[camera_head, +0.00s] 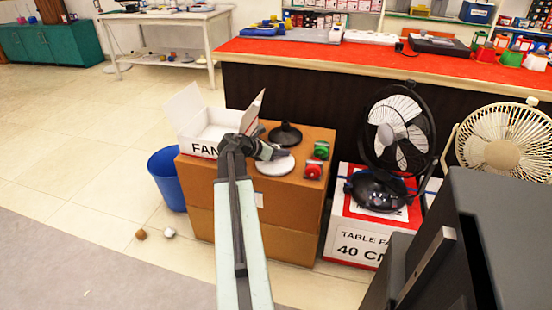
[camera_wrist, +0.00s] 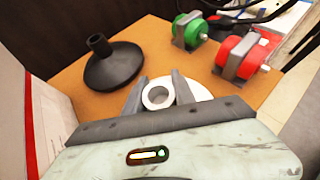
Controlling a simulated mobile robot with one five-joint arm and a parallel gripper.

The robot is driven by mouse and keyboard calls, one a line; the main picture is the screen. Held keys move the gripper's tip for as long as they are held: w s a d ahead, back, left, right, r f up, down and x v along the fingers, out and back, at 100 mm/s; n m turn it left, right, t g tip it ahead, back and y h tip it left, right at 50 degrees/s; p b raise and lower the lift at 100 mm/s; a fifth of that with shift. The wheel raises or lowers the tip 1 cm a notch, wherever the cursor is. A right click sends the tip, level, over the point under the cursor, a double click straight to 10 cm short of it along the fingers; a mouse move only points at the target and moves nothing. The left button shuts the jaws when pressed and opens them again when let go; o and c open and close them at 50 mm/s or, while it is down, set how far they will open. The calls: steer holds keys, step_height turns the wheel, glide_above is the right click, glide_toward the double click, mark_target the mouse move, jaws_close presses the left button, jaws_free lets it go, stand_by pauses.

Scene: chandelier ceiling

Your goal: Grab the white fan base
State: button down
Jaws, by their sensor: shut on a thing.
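The white fan base (camera_head: 275,166) is a round disc with a raised ring-shaped neck, lying on top of a brown cardboard box (camera_head: 256,225). In the wrist view the white fan base (camera_wrist: 198,90) sits at the middle, partly hidden by my gripper. My gripper (camera_head: 275,154) reaches over it from the front left. In the wrist view my gripper (camera_wrist: 158,93) has one finger on each side of the neck and is shut on it. The base appears to rest on the box; I cannot tell whether it is lifted.
A black fan base (camera_head: 285,134) stands behind it. Green (camera_head: 321,150) and red (camera_head: 313,169) motor-like parts lie to the right, and an open white box (camera_head: 208,125) to the left. A blue bin (camera_head: 168,178) and a black fan (camera_head: 398,135) flank the cardboard box.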

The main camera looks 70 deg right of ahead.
steer(key=shift+r, duration=0.15)
step_height(320, 180, up, 4)
steer(key=p, duration=0.4)
steer(key=w+a, duration=0.4)
steer(key=a, duration=0.3)
steer(key=w+a, duration=0.5)
steer(key=a, duration=0.3)
steer(key=shift+a+f, duration=0.25)
steer(key=shift+f, duration=0.05)
